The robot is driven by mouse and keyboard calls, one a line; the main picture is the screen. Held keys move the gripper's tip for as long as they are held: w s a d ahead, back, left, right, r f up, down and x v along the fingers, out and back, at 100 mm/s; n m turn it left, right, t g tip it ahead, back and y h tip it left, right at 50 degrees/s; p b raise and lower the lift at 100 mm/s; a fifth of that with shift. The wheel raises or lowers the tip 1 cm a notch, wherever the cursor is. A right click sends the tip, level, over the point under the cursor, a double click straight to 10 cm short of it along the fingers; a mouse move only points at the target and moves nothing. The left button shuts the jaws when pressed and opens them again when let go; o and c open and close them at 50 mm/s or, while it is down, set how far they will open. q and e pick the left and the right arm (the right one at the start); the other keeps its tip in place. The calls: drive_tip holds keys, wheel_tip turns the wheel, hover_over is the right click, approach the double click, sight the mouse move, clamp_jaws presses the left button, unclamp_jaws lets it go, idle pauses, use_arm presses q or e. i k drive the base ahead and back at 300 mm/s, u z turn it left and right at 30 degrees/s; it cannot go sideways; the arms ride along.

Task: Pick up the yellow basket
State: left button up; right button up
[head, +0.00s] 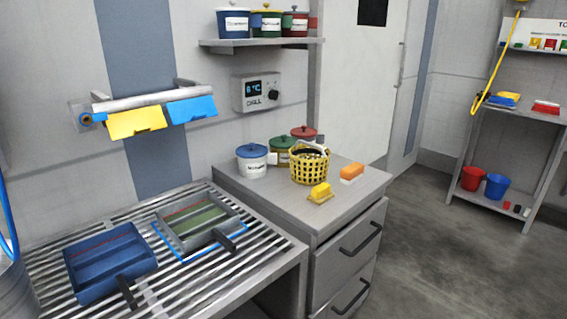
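The yellow basket (309,169) stands upright on the grey drawer cabinet's top (345,190) in the head view. It has an open lattice wall, and something dark and something pale show inside its rim; I cannot tell what they are. It stands close in front of the green and red lidded pots. Neither of my grippers shows in this view.
A white pot with a blue lid (252,161), a green pot (283,150) and a red-lidded pot (304,134) stand around the basket's back and left. A yellow block (320,192) and an orange sponge (352,172) lie in front and right. The slatted rack (190,279) holds two trays.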

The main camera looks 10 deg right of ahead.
sight(307, 172)
drive_tip(key=z, duration=1.9)
drive_tip(key=i, duration=2.05)
drive_tip(key=u, duration=3.5)
